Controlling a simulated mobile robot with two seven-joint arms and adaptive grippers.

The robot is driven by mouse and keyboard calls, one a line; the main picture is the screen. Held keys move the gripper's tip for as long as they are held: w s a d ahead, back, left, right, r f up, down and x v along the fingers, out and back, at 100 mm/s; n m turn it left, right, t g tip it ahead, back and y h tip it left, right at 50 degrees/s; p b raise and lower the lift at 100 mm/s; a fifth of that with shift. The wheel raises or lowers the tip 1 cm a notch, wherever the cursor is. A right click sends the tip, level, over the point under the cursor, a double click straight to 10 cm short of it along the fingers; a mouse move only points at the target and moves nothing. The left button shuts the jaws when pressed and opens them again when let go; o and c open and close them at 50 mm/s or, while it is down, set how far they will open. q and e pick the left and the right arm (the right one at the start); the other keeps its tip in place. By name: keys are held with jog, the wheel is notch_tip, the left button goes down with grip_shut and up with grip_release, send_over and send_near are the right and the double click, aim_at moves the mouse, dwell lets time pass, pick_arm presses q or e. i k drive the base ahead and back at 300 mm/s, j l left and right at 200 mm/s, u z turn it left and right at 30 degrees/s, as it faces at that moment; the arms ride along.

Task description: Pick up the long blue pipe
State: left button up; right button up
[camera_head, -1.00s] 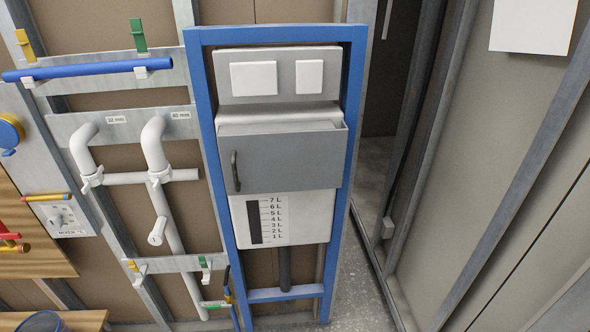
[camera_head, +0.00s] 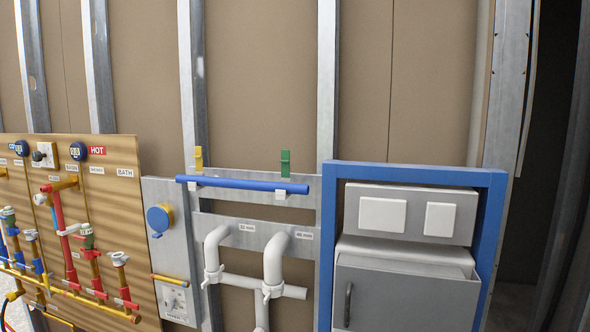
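The long blue pipe (camera_head: 242,184) lies nearly level across a grey metal wall plate (camera_head: 222,223), upper middle of the head view. It rests on two white clips (camera_head: 280,195), one near each end. A yellow clip (camera_head: 198,158) and a green clip (camera_head: 285,162) stand on the plate just above it. Neither of my grippers is in the head view.
White drain pipes (camera_head: 274,262) stick out below the blue pipe. A blue-framed cistern unit (camera_head: 495,215) stands close on the right. A wooden panel (camera_head: 120,205) with red, blue and yellow pipework is at left. The wall above is bare studs and board.

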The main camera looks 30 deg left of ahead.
aim_at(301, 189)
jog(key=u, duration=1.3)
jog(key=i+j+z, duration=0.2)
jog(key=j+z, duration=0.25)
